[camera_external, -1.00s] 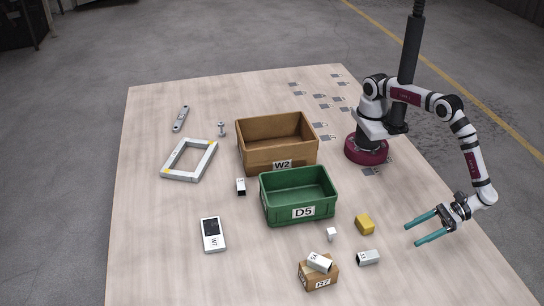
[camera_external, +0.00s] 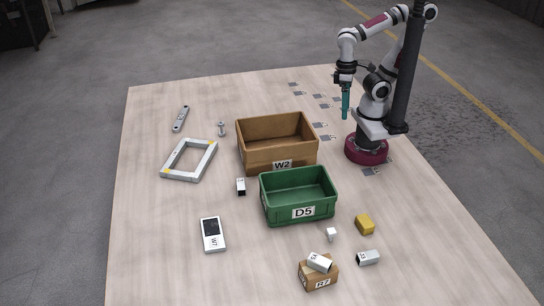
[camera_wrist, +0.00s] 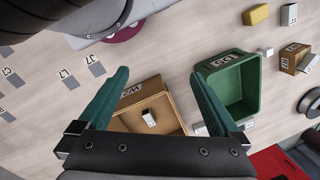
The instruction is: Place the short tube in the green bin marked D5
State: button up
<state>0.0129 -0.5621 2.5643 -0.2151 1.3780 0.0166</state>
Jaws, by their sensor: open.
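The green bin marked D5 (camera_external: 272,203) stands upright mid-table; its visible inside is empty. It also shows in the wrist view (camera_wrist: 258,85). Small light-grey square tubes lie about: one (camera_external: 241,186) left of the green bin, one (camera_external: 368,258) at the front right, and one (camera_external: 319,262) tilted on a small brown box. In the wrist view a labelled grey piece with a dark end (camera_wrist: 149,117) lies inside the brown bin. I cannot tell which is the short tube. My gripper (camera_external: 345,117) is open, empty, pointing down, above the table right of the brown bin.
The brown bin marked W2 (camera_external: 262,157) stands just behind the green bin. The small box R7 (camera_external: 318,279), a yellow block (camera_external: 365,224) and a white cube (camera_external: 331,234) are in front. A frame (camera_external: 166,173) and a device W7 (camera_external: 211,240) lie left.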

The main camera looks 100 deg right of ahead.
jog(key=w+a+r+m, duration=0.4)
jog(key=w+a, duration=0.6)
jog(key=w, duration=0.2)
jog(key=m+h, duration=0.2)
jog(key=m, duration=0.6)
send_over(367, 253)
notch_tip(367, 253, down, 8)
jog(key=shift+m, duration=0.3)
notch_tip(367, 253, down, 16)
jog(key=shift+f, duration=0.2)
jog(key=shift+r, duration=0.15)
jog(key=c, duration=1.5)
